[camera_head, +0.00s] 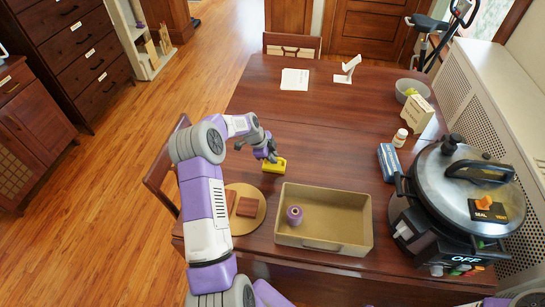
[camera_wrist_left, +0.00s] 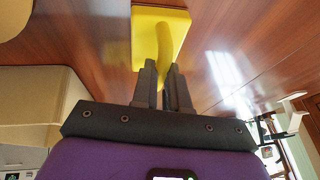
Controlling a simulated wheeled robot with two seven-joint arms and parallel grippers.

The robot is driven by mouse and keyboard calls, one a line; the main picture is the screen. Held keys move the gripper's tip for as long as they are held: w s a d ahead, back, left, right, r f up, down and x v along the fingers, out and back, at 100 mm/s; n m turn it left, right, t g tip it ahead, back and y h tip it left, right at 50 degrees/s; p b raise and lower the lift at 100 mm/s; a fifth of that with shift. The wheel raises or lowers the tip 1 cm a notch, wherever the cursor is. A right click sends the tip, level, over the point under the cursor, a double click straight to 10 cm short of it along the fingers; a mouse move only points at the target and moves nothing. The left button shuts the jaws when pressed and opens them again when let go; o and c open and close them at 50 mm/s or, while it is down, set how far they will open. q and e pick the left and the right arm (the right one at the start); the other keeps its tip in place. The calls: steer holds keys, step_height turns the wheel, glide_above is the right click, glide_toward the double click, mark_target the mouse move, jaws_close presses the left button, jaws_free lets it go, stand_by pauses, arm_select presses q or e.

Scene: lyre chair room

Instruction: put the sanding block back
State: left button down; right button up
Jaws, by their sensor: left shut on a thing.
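A yellow block with a raised, curved grip (camera_head: 272,167), which looks like the sanding block, is at the left part of the table, behind the tan tray. My left gripper (camera_head: 271,157) is shut on its grip. In the left wrist view the block's flat yellow body (camera_wrist_left: 150,22) lies beyond the fingertips (camera_wrist_left: 164,75), with the grip between them. I cannot tell whether the block touches the table or hangs just above it. My right gripper is not in view.
The open tan tray (camera_head: 346,238) holds a purple spool (camera_head: 294,214). A round wooden board (camera_head: 258,191) with brown pieces lies left of it. A blue box (camera_head: 388,162), white bottle (camera_head: 400,137) and large cooker (camera_head: 465,195) stand right. The table's middle (camera_head: 320,130) is clear.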

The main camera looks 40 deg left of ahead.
arm_select(q)
steer(key=shift+f, duration=0.15)
steer(key=c, duration=1.1)
jaws_free()
steer(key=shift+c, duration=0.2)
steer(key=shift+r, duration=0.3)
steer(key=p+v, duration=0.1)
steer(key=v, duration=1)
steer(key=shift+s+r, duration=0.25)
steer(key=shift+r, duration=0.05)
steer(key=shift+s+a, duration=0.1)
